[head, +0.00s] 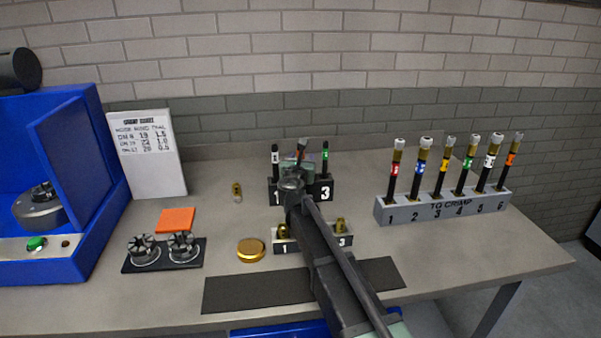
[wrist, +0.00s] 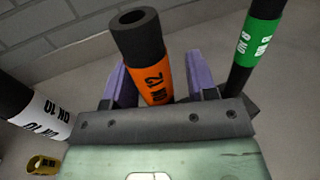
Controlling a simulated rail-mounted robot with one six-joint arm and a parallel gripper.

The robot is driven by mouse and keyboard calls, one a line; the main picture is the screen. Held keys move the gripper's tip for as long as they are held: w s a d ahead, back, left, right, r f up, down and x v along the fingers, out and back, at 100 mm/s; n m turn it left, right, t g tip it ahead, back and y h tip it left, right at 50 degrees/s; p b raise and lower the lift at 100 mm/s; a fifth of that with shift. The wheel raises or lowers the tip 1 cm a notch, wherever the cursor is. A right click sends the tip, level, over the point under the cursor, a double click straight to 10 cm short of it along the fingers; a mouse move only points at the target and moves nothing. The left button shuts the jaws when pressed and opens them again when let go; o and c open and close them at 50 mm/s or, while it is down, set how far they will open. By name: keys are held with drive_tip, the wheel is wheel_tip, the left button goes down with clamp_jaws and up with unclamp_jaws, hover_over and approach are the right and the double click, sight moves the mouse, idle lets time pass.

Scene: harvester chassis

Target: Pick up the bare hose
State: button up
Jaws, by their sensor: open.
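In the wrist view a bare black hose with an orange DN 12 band (wrist: 157,72) stands between the two purple fingers of my gripper (wrist: 160,84). The fingers are open, one on each side, and I cannot tell if either touches it. A white-banded hose (wrist: 40,112) stands to the left and a green-banded hose (wrist: 255,42) to the right. In the head view these hoses stand in a black numbered rack (head: 327,192). The white-banded (head: 275,159) and green-banded (head: 325,157) ones show there. My arm hides most of the middle slot.
A grey TO CRIMP block (head: 445,208) with several fitted hoses stands at right. A small fitting block (head: 343,241), a gold disc (head: 251,249), a black die tray (head: 190,262) and an orange pad (head: 176,220) lie in front. A blue machine (head: 75,180) stands at left.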

clamp_jaws()
drive_tip(key=shift+r, duration=0.1)
